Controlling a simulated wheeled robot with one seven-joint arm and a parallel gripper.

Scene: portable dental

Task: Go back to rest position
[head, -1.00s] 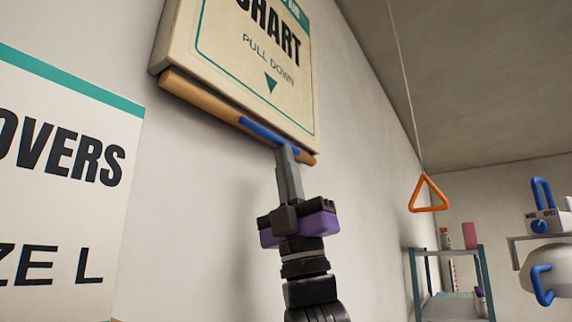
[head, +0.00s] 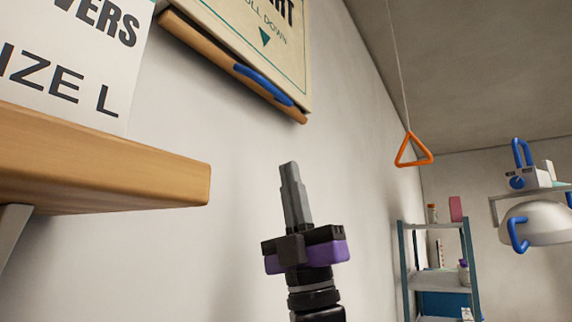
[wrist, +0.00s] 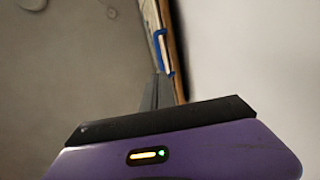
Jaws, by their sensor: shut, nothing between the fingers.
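My gripper (head: 288,166) is shut and empty in the head view, its grey fingers pointing up in front of the bare wall. It is below the pull-down chart (head: 268,45) and apart from it. The chart hangs on the wall, with a wooden bar along its lower edge (head: 200,52) and a blue handle (head: 263,85) on that bar. In the wrist view the shut fingers (wrist: 158,80) show above the purple gripper body, and the blue handle (wrist: 163,50) shows beyond them.
A wooden shelf (head: 100,160) juts out at the left under a covers sign (head: 70,60). An orange triangle pull (head: 413,162) hangs on a cord. A rack (head: 437,226) and a lamp-like white dome (head: 540,224) with blue handles stand at the right.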

